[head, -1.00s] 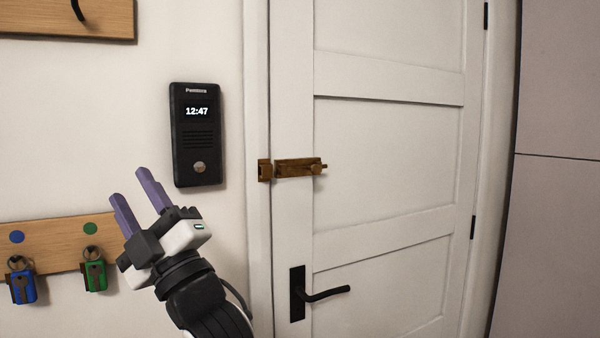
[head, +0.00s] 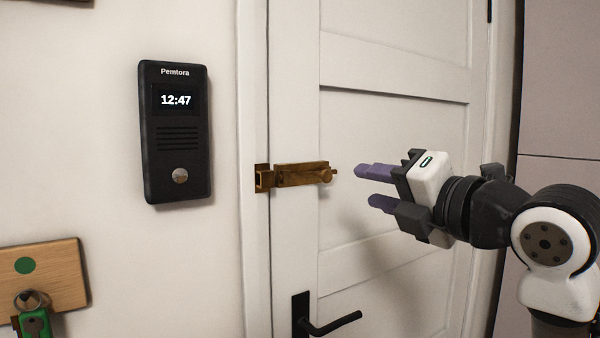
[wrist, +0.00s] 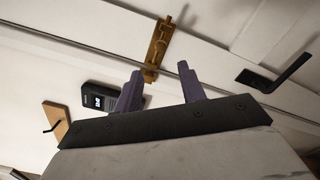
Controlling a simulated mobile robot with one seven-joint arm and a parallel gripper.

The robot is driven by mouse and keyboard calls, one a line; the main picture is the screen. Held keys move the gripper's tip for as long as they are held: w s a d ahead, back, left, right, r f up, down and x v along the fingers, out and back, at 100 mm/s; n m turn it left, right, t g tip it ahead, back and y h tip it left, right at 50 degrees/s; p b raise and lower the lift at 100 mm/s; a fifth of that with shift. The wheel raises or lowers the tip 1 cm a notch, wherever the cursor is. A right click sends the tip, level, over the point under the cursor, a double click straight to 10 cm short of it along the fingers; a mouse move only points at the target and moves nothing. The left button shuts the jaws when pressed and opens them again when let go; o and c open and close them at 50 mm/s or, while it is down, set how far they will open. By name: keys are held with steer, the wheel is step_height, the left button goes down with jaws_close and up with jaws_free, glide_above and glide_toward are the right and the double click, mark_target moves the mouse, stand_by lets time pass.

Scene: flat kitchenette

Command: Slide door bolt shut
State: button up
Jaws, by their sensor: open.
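The brass door bolt (head: 296,175) is mounted on the white door (head: 385,130), with its round knob (head: 325,175) at the right end of its plate. The brass catch (head: 262,178) is on the frame to the left, and a gap shows between catch and bolt plate. My gripper (head: 368,187) is open and empty, to the right of the knob and apart from it, its purple fingers pointing left.
A black door handle (head: 325,322) is below the bolt. A black intercom (head: 175,130) hangs on the wall at left. A wooden key rack (head: 55,275) with a green-tagged key (head: 35,322) is at lower left. The door surface around the bolt is clear.

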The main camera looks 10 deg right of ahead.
mark_target(328, 177)
steer(key=p+x, duration=0.4)
steer(key=x, duration=1)
steer(key=shift+d, duration=0.1)
jaws_close()
